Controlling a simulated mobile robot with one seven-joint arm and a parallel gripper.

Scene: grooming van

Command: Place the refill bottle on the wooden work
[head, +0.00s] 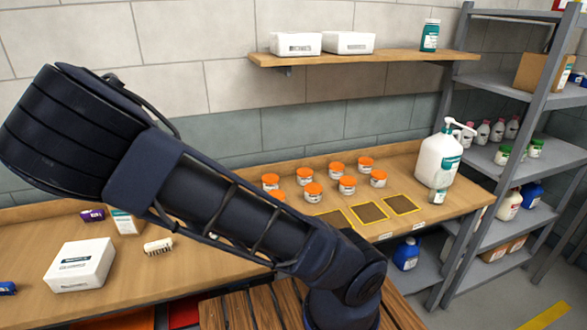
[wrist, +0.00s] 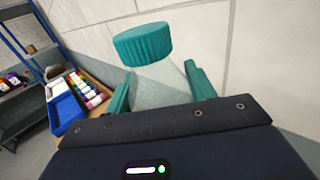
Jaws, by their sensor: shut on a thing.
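In the wrist view my gripper (wrist: 160,86), with teal fingers, is shut on a clear bottle with a ribbed teal cap (wrist: 142,46), which I take as the refill bottle. The cap sticks up beyond the fingers, and the bottle's lower part is hidden behind the gripper body. In the head view neither the gripper nor this bottle shows; my arm crosses the picture. The long wooden work bench (head: 205,281) runs along the wall. A slatted wooden top (head: 238,312) lies in front of it, partly behind my arm.
Several orange-lidded jars (head: 347,185) stand on the bench beside dark yellow-edged squares (head: 369,212). A white pump bottle (head: 436,160) stands at the right end. A white box (head: 79,266) and a brush (head: 158,246) lie at left. A grey rack (head: 480,190) stands right.

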